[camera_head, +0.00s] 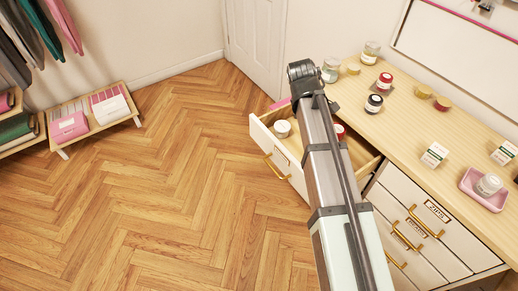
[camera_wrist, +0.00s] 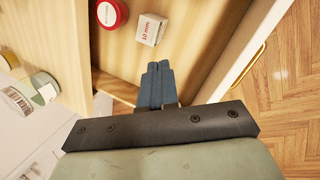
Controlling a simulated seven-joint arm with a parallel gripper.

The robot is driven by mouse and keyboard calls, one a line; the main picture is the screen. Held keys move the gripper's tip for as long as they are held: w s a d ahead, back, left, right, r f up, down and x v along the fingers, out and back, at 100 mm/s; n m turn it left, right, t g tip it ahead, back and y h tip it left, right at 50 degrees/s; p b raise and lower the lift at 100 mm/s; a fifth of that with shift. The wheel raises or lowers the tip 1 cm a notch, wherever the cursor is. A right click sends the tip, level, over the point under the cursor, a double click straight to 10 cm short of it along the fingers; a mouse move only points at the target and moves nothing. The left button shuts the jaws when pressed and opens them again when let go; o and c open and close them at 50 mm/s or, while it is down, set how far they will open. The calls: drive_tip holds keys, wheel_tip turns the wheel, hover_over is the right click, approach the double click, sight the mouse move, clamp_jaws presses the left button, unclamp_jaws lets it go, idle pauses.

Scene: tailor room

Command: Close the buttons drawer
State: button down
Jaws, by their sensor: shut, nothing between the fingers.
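The buttons drawer (camera_head: 262,138) is pulled out of the white cabinet at its far end; its label is too small to read. Its gold handle (camera_head: 276,167) faces the open floor. In the wrist view, my gripper (camera_wrist: 160,70) has its blue fingers together and empty, over the drawer's interior. The drawer front (camera_wrist: 238,42) stands to the right of the fingers. A small white box marked 10 mm (camera_wrist: 150,30) and a red-lidded container (camera_wrist: 110,13) are in the drawer just beyond the fingertips. In the head view my arm hides part of the drawer and the fingers.
The wooden countertop (camera_head: 400,120) carries several jars, small boxes and a pink tray (camera_head: 481,200). Other drawers (camera_head: 406,232) are shut. The herringbone floor (camera_head: 170,200) before the drawer is clear. A door (camera_head: 258,45) stands behind.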

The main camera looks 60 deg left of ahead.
drive_tip(key=s+a+r+n+t, duration=0.25)
drive_tip(key=s+n+t, duration=0.2)
drive_tip(key=s, duration=0.45)
drive_tip(key=s+a+r+n+t, duration=0.1)
drive_tip(key=s+a+n+t, duration=0.35)
drive_tip(key=s, duration=0.45)
drive_tip(key=s+a+r+n+t, duration=0.2)
drive_tip(key=s+n+t, duration=0.25)
drive_tip(key=s, duration=0.45)
approach(266, 145)
drive_tip(key=shift+m+t, duration=0.35)
drive_tip(key=w, duration=0.7)
drive_tip(key=shift+d+f, duration=0.1)
drive_tip(key=shift+f, duration=0.2)
drive_tip(key=w, duration=2.6)
drive_tip(key=shift+w, duration=0.6)
